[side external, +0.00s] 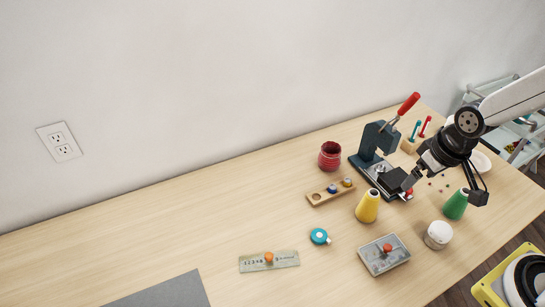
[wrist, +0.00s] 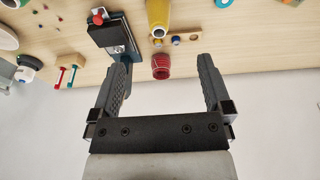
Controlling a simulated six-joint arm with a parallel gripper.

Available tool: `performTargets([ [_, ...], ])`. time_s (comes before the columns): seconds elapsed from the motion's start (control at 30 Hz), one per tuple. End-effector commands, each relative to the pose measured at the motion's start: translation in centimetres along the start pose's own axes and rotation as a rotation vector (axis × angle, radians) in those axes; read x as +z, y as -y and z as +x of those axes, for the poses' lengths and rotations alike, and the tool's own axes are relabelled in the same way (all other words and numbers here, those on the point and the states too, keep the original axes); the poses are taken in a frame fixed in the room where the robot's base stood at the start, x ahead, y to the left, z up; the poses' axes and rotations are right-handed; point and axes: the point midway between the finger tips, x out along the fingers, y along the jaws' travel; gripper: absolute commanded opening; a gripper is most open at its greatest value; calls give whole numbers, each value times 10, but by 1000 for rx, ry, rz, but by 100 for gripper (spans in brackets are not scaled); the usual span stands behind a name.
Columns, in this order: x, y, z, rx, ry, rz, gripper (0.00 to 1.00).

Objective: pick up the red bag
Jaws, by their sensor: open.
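The red bag (side external: 330,155) is a small, round, dark red pouch standing on the wooden table near the wall, left of the press. It also shows in the wrist view (wrist: 161,68), framed between the fingers but beyond them. My gripper (wrist: 166,60) is open and empty, with its two black fingers spread wide. In the side view my gripper (side external: 444,186) is above the right part of the table, over the press and green cone area, well to the right of the bag. Nothing covers the bag in either view.
A dark press (side external: 374,140) with a red handle stands just right of the bag. A wooden holder (side external: 330,192) with bobbins lies in front of it, and a yellow cone (side external: 368,206) stands nearer. A green cone (side external: 456,204) stands farther right. The table left of the bag is clear.

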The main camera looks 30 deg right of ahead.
Motion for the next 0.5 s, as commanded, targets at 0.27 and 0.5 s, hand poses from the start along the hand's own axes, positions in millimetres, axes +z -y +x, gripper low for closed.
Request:
performTargets([
  [0.27,-19,-2,8,3,-46,2,100],
  [0.5,-70,-7,33,9,-185,3,100],
])
